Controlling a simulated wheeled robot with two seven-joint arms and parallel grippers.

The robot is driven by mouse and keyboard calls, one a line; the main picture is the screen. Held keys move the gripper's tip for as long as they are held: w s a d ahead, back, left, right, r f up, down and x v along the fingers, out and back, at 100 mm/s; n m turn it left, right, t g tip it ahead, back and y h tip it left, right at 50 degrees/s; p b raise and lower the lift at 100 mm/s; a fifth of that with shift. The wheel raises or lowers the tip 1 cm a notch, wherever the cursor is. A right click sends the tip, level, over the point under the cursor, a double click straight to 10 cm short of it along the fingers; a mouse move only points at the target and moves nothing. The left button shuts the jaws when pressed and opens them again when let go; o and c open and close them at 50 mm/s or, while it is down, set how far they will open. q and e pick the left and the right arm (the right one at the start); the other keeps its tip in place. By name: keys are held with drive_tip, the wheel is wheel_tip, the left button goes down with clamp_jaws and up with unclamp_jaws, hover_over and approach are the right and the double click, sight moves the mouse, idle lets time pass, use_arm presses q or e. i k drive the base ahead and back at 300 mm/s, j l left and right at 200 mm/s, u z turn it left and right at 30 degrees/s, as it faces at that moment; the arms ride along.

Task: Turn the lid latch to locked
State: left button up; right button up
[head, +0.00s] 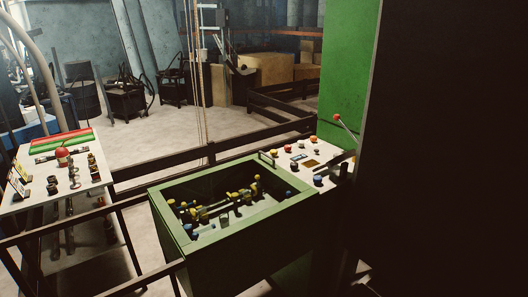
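I cannot make out a lid latch for certain. A green open-topped box (169,216) stands in the middle, with several yellow and blue fittings (228,200) inside. A lever with a red ball end (338,118) sticks out beside the green machine column (346,70). Dark parts (343,168) below the lever are too dim to name. Neither of my grippers can be seen.
A large dark surface (455,150) fills the right side and hides what lies behind it. A white control panel (312,161) with several knobs is behind the box. A white table (88,183) with tools stands at the left. Dark rails (185,155) cross the middle; open floor lies beyond.

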sight(294, 166)
drive_tip(key=i+j+u, duration=0.3)
drive_tip(key=i, duration=0.35)
drive_tip(key=i+j+u, duration=0.1)
drive_tip(key=i+u, duration=0.15)
drive_tip(key=i, duration=0.45)
